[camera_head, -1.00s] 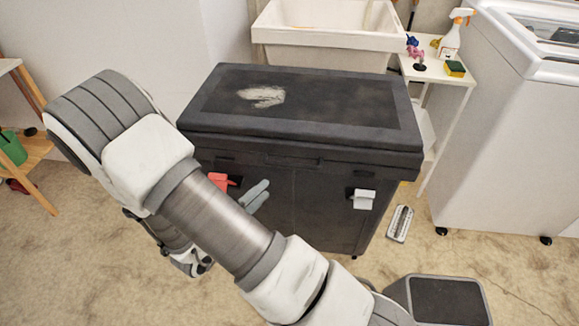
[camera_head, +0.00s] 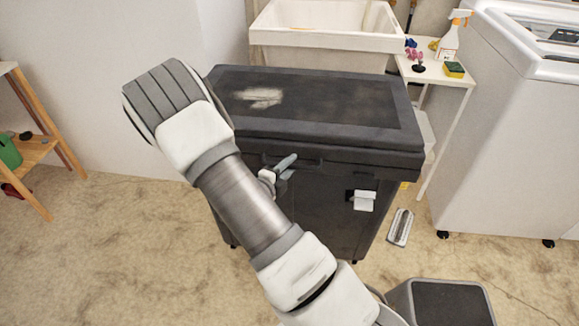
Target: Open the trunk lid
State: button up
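The black trunk (camera_head: 322,212) stands in the middle with a worn pale patch on top of its lid (camera_head: 345,97). The lid looks closed. A white latch (camera_head: 363,200) is on the right of its front face. My gripper (camera_head: 287,164) is at the trunk's front, near the lid's lower front edge, left of the middle. Only a grey finger part and a bit of the white wrist show, so whether it is open or touches the lid cannot be told. My arm hides the left front of the trunk.
A white sink (camera_head: 325,40) stands behind the trunk. A small white table (camera_head: 440,78) holds a spray bottle (camera_head: 450,36) and a sponge (camera_head: 454,69). A white washing machine (camera_head: 500,140) is at the right. A wooden shelf (camera_head: 38,145) is at the far left.

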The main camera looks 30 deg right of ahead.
grip_shut()
dwell(1.4)
